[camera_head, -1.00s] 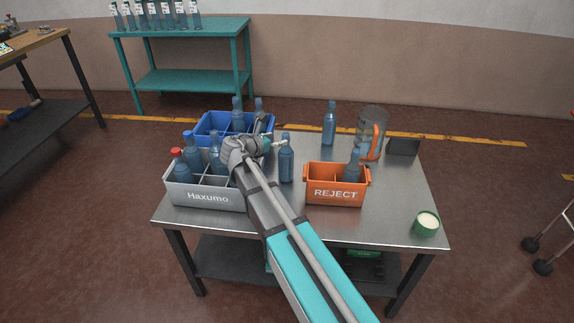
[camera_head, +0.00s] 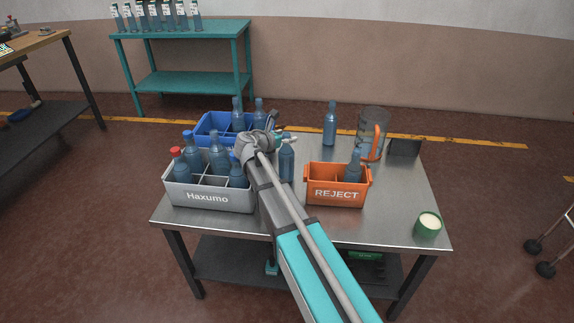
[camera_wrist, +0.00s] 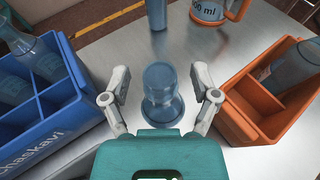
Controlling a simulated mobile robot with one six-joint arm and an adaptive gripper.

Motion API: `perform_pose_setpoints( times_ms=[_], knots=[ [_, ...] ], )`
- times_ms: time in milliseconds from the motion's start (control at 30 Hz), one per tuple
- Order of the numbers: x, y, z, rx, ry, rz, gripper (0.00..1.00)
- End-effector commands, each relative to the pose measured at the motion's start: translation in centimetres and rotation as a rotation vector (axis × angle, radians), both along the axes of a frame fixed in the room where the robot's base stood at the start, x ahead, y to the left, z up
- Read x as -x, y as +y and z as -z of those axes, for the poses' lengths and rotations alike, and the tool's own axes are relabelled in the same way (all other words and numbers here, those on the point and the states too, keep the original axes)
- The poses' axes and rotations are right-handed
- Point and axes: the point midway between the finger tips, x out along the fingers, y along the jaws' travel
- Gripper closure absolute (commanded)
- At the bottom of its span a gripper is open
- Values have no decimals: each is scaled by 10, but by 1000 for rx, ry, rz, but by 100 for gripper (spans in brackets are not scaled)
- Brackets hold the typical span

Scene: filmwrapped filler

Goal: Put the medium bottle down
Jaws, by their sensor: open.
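A blue-grey bottle (camera_head: 287,165), apparently the medium bottle, stands upright on the metal table between the grey crate and the orange crate. In the wrist view the same bottle (camera_wrist: 160,82) is between the two fingers, with a gap on each side. My gripper (camera_wrist: 160,98) is open around it and not touching it. In the head view my gripper (camera_head: 284,142) is at the bottle's upper part and hides its top.
The grey Haxumo crate (camera_head: 208,200) with several bottles is at left. Behind it is a blue crate (camera_head: 209,117) with bottles. The orange REJECT crate (camera_head: 336,195) holds one bottle. Behind stand another bottle (camera_head: 330,128) and a measuring jug (camera_head: 370,122). A green-sided pot (camera_head: 427,230) is front right.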

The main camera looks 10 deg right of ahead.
Motion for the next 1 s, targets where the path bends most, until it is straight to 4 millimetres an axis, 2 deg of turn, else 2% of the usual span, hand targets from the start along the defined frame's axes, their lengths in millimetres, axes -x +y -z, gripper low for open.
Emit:
perform_pose_setpoints(
  times_ms=[600,1000],
  knots=[
    [-1,-2,0,0,0,0,24],
    [-1,-3,0,0,0,1,98]
  ],
)
